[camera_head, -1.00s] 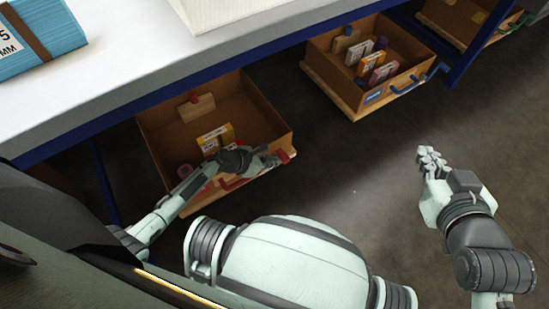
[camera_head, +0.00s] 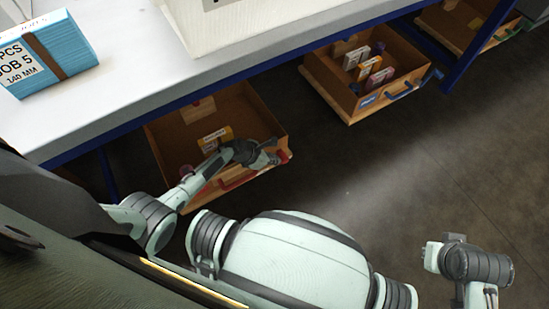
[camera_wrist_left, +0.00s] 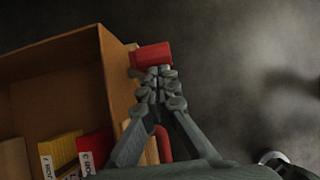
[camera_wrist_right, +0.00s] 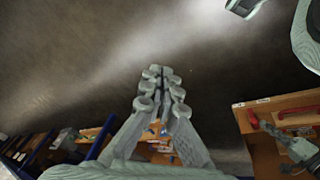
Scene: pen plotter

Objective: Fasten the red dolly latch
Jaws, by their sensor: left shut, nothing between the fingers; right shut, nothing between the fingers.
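The red latch (camera_wrist_left: 151,55) is a small red block at the front corner of the near wooden drawer box. It also shows at the box's right front corner in the head view (camera_head: 285,156). My left gripper (camera_wrist_left: 159,78) is shut and empty, its fingertips right at the latch's near side; I cannot tell whether they touch it. In the head view the left gripper (camera_head: 271,150) is over the box's front edge. My right gripper (camera_wrist_right: 161,75) is shut and empty over open floor, well away from the box.
The near box (camera_head: 160,150) has a red handle (camera_head: 240,180) on its front and holds cartons. A second box (camera_head: 345,105) with a blue handle stands farther right under the white bench (camera_head: 130,100). Blue bench legs (camera_head: 472,50) stand beyond.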

